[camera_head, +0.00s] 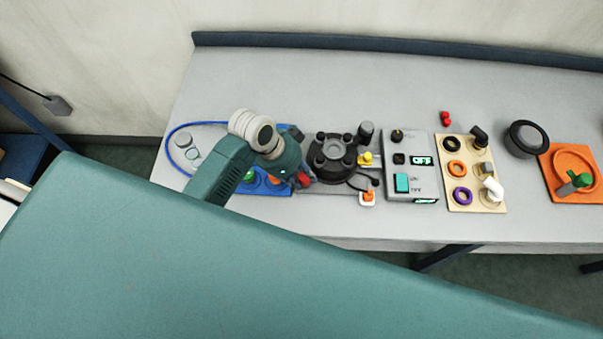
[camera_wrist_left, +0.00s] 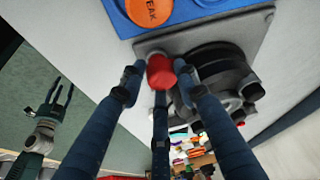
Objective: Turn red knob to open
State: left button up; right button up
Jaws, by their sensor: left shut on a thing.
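The red knob (camera_wrist_left: 160,70) sits between the fingertips of my left gripper (camera_wrist_left: 158,79) in the left wrist view, at the edge of a grey plate beside a dark round valve body. My left gripper is shut on it. In the head view, a bit of red (camera_head: 303,180) shows just below the gripper, left of the black round device (camera_head: 334,155); the wrist hides most of the grip. My right gripper (camera_wrist_left: 53,100) shows at the left of the wrist view, with its fingers spread and empty, away from the table.
A blue board (camera_head: 262,184) lies under my left wrist. Right of the black device are a grey switch box (camera_head: 411,190), a beige board (camera_head: 458,200) with coloured rings, a dark round part (camera_head: 526,139) and an orange board (camera_head: 560,190). The table's back strip is clear.

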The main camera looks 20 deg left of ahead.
pick_arm(q)
jog(key=n, duration=0.2)
jog(key=n+t+y, duration=0.1)
jog(key=n, duration=0.3)
jog(key=shift+w+d+r+t+y, duration=0.25)
jog(key=shift+d+r+t+y, duration=0.05)
jog(key=shift+t+y, duration=0.1)
jog(key=n+y, duration=0.1)
jog(key=n, duration=0.2)
jog(key=shift+n+t, duration=0.3)
jog(key=shift+n, duration=0.3)
jog(key=shift+y, duration=0.3)
jog(key=o, duration=1.1)
jog(key=shift+a, duration=0.1)
jog(key=shift+s+f, duration=0.1)
jog(key=shift+f, duration=0.05)
